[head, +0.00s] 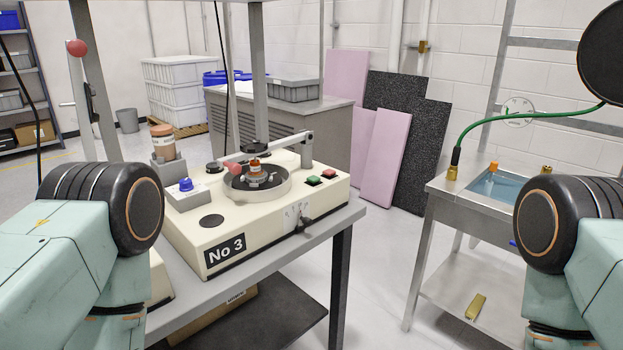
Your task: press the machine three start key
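The cream machine marked "No 3" (265,238) stands on a grey bench in the middle of the head view. A green key (313,181) and a red key (328,173) sit on its top near the right end. Any lettering on the keys is too small to read. A round plate with a small orange-topped part (255,166) is left of the keys, under a metal arm with a red knob (235,168). My two arms show at the left and right edges, both well apart from the keys. Neither gripper is in view.
A blue knob (186,184) and a brown jar (162,141) are at the machine's back left. A metal sink stand (440,205) with a green hose (520,118) is at the right. Pink and black panels lean on the wall behind. The floor between bench and sink is clear.

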